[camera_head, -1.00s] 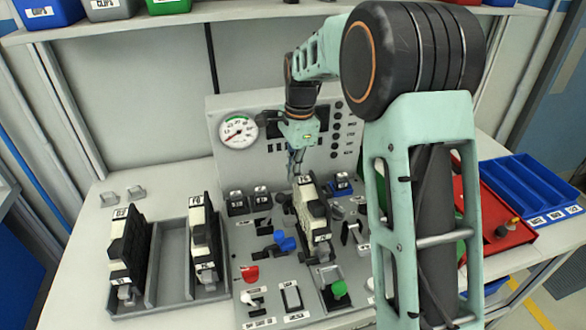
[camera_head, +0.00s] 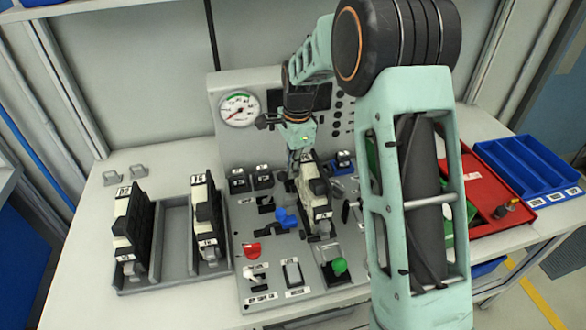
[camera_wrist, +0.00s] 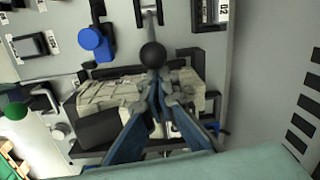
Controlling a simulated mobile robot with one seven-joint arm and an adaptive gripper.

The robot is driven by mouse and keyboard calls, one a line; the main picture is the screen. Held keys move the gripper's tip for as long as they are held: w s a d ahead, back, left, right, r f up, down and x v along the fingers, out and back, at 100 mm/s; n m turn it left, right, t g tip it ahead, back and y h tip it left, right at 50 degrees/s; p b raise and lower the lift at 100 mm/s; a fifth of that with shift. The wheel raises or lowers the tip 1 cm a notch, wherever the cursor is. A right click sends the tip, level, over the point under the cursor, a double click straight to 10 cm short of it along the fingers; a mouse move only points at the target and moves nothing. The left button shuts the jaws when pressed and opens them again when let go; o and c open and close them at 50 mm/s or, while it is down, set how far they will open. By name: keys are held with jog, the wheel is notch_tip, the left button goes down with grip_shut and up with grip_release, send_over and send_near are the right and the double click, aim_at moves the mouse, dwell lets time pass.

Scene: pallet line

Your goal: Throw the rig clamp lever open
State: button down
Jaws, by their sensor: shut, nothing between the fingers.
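A black ball knob (camera_wrist: 153,55) on a grey lever stands in the upper middle of the wrist view; it appears to be the clamp lever. My gripper (camera_wrist: 157,82) is shut and empty, its fingertips just below the knob in the picture. I cannot tell whether they touch it. Under the fingers lies a pale block with black parts (camera_wrist: 103,97), seated in the rig. In the head view my gripper (camera_head: 295,172) is at the rear of this upright block (camera_head: 313,195). The knob cannot be made out there.
A blue-handled lever (camera_head: 286,218), a red knob (camera_head: 252,250) and a green knob (camera_head: 340,266) stand on the rig panel nearby. A gauge panel (camera_head: 222,90) rises behind. A grey tray (camera_head: 175,240) with two blocks is at left; blue bins (camera_head: 530,168) are at right.

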jog(key=shift+s+a+r, duration=0.1)
jog(key=shift+a+r, duration=0.1)
jog(key=shift+a, duration=0.1)
jog(key=shift+a+r+h, duration=0.1)
jog(key=shift+a+h, duration=0.05)
jog(key=shift+h, duration=0.15)
jog(key=shift+s+a+r+h, duration=0.1)
jog(key=shift+a+r+h, duration=0.1)
jog(key=shift+a+h, duration=0.25)
jog(key=shift+s+a+r+h, duration=0.1)
jog(key=shift+a+r+h, duration=0.05)
jog(key=shift+a+h, duration=0.3)
jog(key=s+a+t+h+b, duration=0.2)
jog(key=a+h+b, duration=0.2)
jog(key=a+h, duration=0.3)
jog(key=shift+a+r, duration=0.15)
jog(key=shift+a, duration=1.45)
jog(key=shift+s+a, duration=0.1)
jog(key=shift+a, duration=0.15)
